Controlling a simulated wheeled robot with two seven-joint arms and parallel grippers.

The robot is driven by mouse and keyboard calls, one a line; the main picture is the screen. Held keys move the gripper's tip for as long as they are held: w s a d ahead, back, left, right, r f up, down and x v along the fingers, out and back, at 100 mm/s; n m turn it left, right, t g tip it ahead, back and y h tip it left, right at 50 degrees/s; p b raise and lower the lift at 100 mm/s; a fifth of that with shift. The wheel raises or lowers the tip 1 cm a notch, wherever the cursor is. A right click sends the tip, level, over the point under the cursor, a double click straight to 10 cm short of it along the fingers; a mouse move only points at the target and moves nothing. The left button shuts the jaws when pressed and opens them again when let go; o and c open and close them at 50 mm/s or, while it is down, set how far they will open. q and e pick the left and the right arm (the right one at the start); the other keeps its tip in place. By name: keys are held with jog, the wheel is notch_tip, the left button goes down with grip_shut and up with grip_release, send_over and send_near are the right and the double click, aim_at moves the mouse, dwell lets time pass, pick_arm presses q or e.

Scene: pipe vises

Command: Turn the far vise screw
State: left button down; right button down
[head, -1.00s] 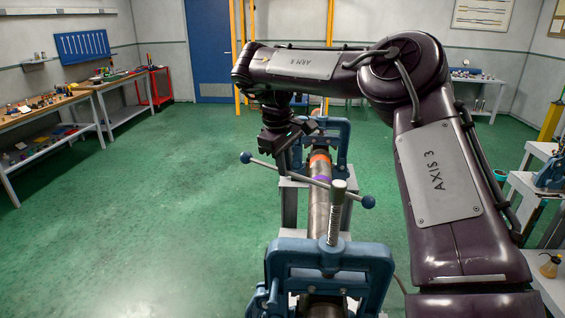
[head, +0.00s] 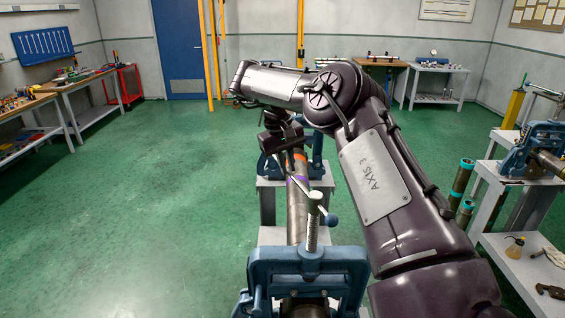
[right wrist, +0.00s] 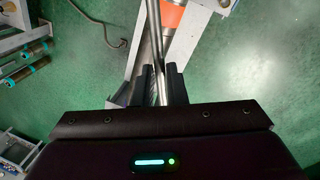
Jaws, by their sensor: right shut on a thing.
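The far vise (head: 316,150) is a blue frame on a grey stand, partly hidden by my right arm. My right gripper (head: 286,148) is at this vise. In the right wrist view my right gripper (right wrist: 160,84) is shut on a thin metal handle bar (right wrist: 153,42). In the head view the bar (head: 309,192) slants toward the near vise and ends in a blue ball (head: 331,221). The far vise's screw and the bar's other end are hidden. A long pipe (head: 297,212) with orange and purple bands runs between the vises. My left gripper is out of view.
The near blue vise (head: 308,262) stands in front, its threaded screw (head: 312,232) upright close to the bar in the picture. A side bench with another blue vise (head: 535,145) is at the right. Green floor (head: 150,210) is clear on the left.

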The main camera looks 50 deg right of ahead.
jog(key=shift+w+d+r, duration=0.1)
jog(key=shift+d+r, duration=0.05)
jog(key=shift+r, duration=0.15)
jog(key=c, duration=1.5)
grip_release()
jog(key=shift+c, duration=0.2)
jog(key=shift+o, duration=0.4)
jog(key=shift+f, duration=0.15)
